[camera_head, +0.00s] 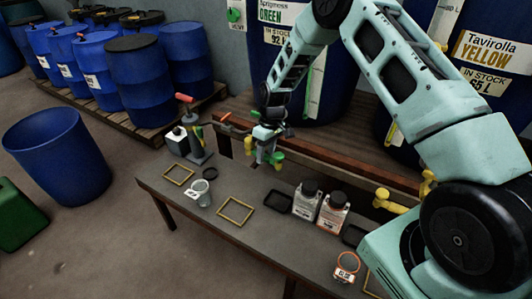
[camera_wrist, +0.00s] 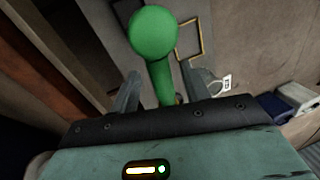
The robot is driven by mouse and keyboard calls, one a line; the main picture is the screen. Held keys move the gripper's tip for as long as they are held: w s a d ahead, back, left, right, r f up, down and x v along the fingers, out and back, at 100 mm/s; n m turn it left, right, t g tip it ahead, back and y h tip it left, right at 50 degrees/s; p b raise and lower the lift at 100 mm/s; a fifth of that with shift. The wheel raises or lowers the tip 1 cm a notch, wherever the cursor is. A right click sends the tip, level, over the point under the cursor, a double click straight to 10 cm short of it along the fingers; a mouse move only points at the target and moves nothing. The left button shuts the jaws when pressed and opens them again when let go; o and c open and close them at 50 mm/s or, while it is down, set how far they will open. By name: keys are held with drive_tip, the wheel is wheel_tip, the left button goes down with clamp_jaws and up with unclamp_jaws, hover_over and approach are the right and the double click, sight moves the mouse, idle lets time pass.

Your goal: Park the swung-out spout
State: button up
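The green vat (camera_head: 300,75) stands against the back wall, its label reading GREEN. My gripper (camera_head: 268,140) is in front of it, above the bench's back edge. Green tap parts (camera_head: 277,157) show just under my gripper. In the wrist view, a green ball-ended lever (camera_wrist: 155,40) stands between the two fingers of my gripper (camera_wrist: 162,88). The fingers are apart, with gaps visible on either side of the green stem. The spout's outlet is mostly hidden by my gripper; I cannot tell its exact direction.
The bench (camera_head: 230,185) bears yellow square frames (camera_head: 235,210), a clear cup (camera_head: 200,193), two bottles (camera_head: 333,212) and a red-handled device (camera_head: 193,140). The yellow vat's yellow tap (camera_head: 388,201) juts out at right. Blue drums (camera_head: 145,85) and an open blue bin (camera_head: 60,160) stand left.

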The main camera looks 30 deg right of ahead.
drive_tip(key=w+d+r, duration=0.1)
drive_tip(key=d+r, duration=0.2)
drive_tip(key=r, duration=1.4)
drive_tip(key=shift+w+b, duration=0.25)
drive_tip(key=shift+b, duration=0.15)
